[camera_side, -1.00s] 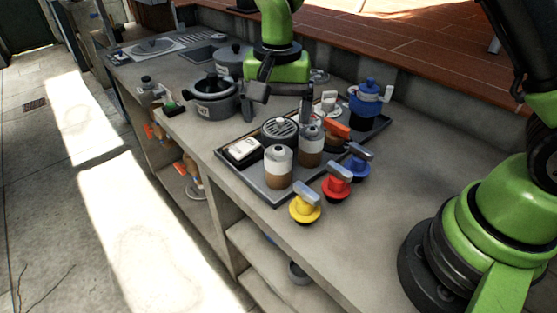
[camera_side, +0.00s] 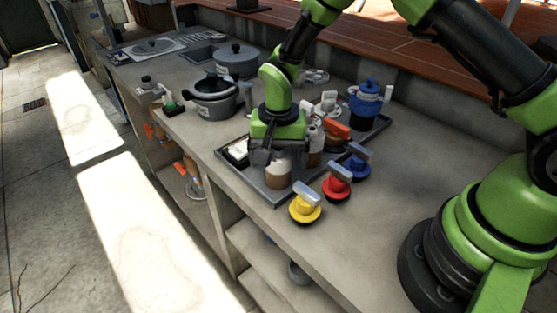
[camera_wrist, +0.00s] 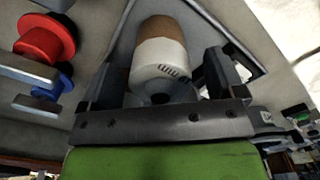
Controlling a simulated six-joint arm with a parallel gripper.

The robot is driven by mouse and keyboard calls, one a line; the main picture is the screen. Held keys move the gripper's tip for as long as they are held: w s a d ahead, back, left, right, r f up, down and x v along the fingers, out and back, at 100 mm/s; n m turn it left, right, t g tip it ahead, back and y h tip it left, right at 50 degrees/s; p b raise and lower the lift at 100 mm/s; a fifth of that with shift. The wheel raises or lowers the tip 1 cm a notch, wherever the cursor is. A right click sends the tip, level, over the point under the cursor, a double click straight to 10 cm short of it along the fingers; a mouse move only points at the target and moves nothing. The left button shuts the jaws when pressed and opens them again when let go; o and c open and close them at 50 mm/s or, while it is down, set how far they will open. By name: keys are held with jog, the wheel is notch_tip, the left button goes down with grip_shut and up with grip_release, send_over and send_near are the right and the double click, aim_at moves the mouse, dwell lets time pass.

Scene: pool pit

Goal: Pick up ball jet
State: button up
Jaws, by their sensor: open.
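A short upright fitting with a pale grey-white top and a brown lower body (camera_side: 278,177) stands at the near end of the grey tray (camera_side: 262,195). It looks like the ball jet, though no label confirms this. My gripper (camera_side: 272,156) points down over it, open. In the wrist view the fitting (camera_wrist: 162,55) lies between the two spread fingers of my gripper (camera_wrist: 160,80), with gaps at both sides and no clear grip. A second similar fitting (camera_side: 316,150) stands just behind, partly hidden by my gripper.
Yellow (camera_side: 305,206), red (camera_side: 337,184) and blue (camera_side: 357,164) valves with grey handles stand right of the tray. A blue-topped fitting (camera_side: 368,97) is at the tray's back. Grey pots (camera_side: 214,100) stand left.

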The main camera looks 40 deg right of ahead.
aim_at(278, 153)
jog(key=c, duration=1)
jog(key=shift+r, duration=0.1)
notch_tip(278, 153, up, 10)
